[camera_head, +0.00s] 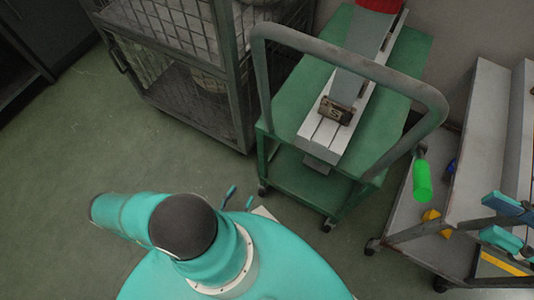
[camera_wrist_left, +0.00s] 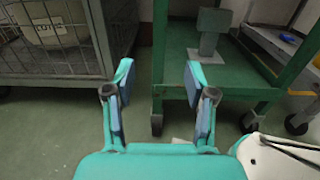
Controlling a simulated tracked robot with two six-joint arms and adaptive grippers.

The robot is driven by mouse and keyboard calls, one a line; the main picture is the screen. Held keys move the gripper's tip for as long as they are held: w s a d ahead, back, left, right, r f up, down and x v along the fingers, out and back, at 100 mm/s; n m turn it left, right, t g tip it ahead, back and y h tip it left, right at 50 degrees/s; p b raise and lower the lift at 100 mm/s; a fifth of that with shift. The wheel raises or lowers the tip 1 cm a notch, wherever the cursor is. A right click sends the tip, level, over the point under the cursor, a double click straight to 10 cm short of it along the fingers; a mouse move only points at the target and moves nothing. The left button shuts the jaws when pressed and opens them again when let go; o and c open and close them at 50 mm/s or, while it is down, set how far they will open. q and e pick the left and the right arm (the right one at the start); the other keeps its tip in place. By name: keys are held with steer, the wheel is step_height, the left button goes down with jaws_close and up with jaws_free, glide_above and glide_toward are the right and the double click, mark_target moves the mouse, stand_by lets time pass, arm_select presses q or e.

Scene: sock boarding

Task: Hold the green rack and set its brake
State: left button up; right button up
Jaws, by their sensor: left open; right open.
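The green rack (camera_head: 285,185) stands on casters at the upper middle of the head view, with a grey bar handle (camera_head: 345,62) arching over its near side. Its frame and casters also show in the left wrist view (camera_wrist_left: 230,92). I cannot make out a brake. My left gripper (camera_head: 238,194) is open and empty, low in front of the rack; its fingers frame the rack's left post in the wrist view (camera_wrist_left: 158,92). My right gripper (camera_head: 506,222) is open at the right edge, apart from the rack.
A grey wire cage cart (camera_head: 240,90) stands close left of the rack. A grey cart (camera_head: 400,205) with a yellow item (camera_head: 433,221) stands at the right. A grey form with red on its end (camera_head: 345,85) lies on the rack top. The floor at left is clear.

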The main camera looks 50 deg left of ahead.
arm_select(q)
steer(key=x, duration=1.3)
steer(key=shift+w, duration=0.35)
jaws_close()
